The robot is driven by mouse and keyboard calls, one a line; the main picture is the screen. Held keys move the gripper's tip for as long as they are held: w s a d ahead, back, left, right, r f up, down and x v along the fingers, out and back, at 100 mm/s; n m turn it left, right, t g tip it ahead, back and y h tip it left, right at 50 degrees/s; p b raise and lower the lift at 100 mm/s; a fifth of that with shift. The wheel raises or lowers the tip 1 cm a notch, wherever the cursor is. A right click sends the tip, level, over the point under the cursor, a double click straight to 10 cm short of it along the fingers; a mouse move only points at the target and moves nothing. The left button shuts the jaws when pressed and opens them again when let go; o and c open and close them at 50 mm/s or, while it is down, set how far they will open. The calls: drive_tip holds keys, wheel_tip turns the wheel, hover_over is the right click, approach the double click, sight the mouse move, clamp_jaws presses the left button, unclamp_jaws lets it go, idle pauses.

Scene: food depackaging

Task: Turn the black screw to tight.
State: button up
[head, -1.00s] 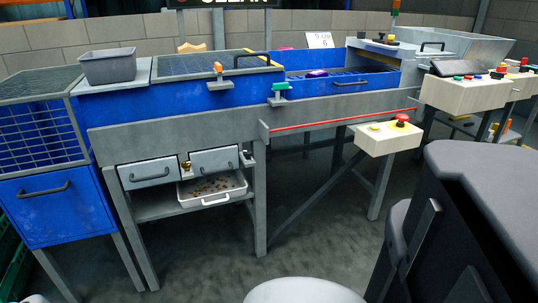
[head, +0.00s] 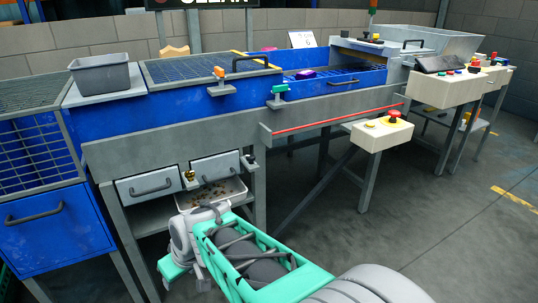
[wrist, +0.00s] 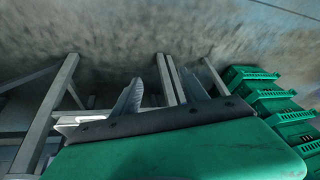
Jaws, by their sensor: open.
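In the head view a small dark knob, which looks like the black screw (head: 249,163), sits on the grey frame just right of the right small drawer. It is too small to tell how tight it is. My gripper (wrist: 160,80) is open and empty in the wrist view, with its two fingers apart over the floor. The screw cannot be made out in the wrist view. In the head view my green and grey arm reaches forward low in front of the drawers; I cannot make out the fingertips there.
A brass-coloured knob (head: 190,176) sits between the two small drawers. A white tray (head: 210,193) with brown bits lies below them, partly behind my arm. Metal legs (wrist: 58,95) and green crates (wrist: 262,90) flank the wrist view. Open floor (head: 460,220) lies at the right.

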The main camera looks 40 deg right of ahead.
sight(252, 160)
drive_tip(key=w+d+r+t+p, duration=0.35)
drive_tip(key=w+d+t, duration=0.25)
drive_tip(key=w+d, duration=0.85)
drive_tip(key=s+d+r+m+t+h, duration=0.1)
drive_tip(key=d+t+h, duration=0.1)
drive_tip(key=d, duration=0.5)
drive_tip(key=s+d+r+m+t+h, duration=0.1)
drive_tip(key=d+r+m+t+h, duration=0.1)
drive_tip(key=d, duration=0.6)
drive_tip(key=s+d+r+m+t+h+p, duration=0.1)
drive_tip(key=d+r+t+h, duration=0.1)
drive_tip(key=d, duration=0.5)
drive_tip(key=shift+s+d+r+m+h, duration=0.2)
drive_tip(key=shift+d+r+m+h, duration=0.1)
drive_tip(key=shift+h, duration=0.2)
drive_tip(key=b+x, duration=0.1)
drive_tip(key=x, duration=0.6)
drive_tip(key=shift+w+a, duration=0.1)
drive_tip(key=shift+w, duration=0.05)
drive_tip(key=shift+c, duration=0.4)
clamp_jaws()
